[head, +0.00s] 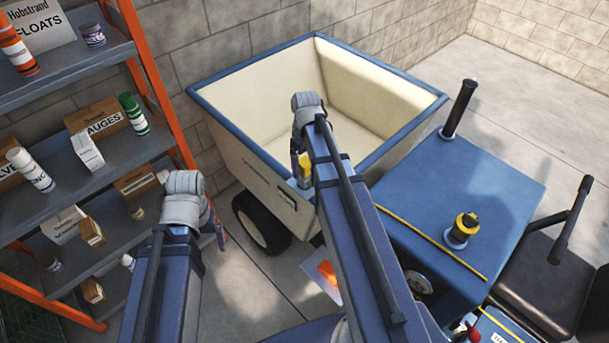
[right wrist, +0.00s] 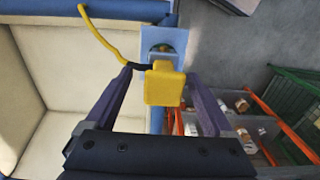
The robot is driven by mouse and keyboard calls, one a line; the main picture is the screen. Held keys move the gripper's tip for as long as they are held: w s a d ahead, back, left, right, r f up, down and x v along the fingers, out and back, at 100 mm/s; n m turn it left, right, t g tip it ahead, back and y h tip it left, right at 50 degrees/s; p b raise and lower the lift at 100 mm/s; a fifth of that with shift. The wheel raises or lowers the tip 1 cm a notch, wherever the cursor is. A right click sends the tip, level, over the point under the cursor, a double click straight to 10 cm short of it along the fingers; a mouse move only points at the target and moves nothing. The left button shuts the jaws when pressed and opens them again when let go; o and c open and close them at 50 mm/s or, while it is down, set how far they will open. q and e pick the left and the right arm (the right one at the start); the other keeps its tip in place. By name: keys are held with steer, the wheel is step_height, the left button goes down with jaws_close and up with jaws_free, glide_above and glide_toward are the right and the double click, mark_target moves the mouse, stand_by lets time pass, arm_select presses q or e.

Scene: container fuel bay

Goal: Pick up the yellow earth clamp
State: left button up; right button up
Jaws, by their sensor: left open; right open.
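The yellow earth clamp (right wrist: 163,88) is in the right wrist view, with a black piece at its side and a yellow cable (right wrist: 100,36) leading away to the upper left. It sits at a light blue bracket (right wrist: 178,42). In the head view the clamp (head: 305,163) shows partly at the cart's side, beside my right arm. My right gripper (right wrist: 158,76) is open, with one finger on each side of the clamp; I cannot tell whether they touch it. My left gripper (head: 217,230) is open near the shelf and mostly hidden by its wrist.
A cream cart with a blue rim (head: 250,150) stands behind my right arm. A blue machine (head: 465,185) with a black post and yellow-topped cap is on the right. An orange-framed shelf (head: 160,90) with cans and boxes is on the left. Floor shows between shelf and cart.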

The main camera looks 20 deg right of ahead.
mark_target(305, 173)
steer(key=f+b, duration=0.3)
steer(key=f, duration=0.1)
steer(key=shift+a+f+b, duration=0.2)
steer(key=shift+f+b, duration=0.1)
steer(key=shift+b, duration=0.1)
steer(key=shift+r, duration=0.1)
steer(key=shift+c, duration=0.4)
jaws_close()
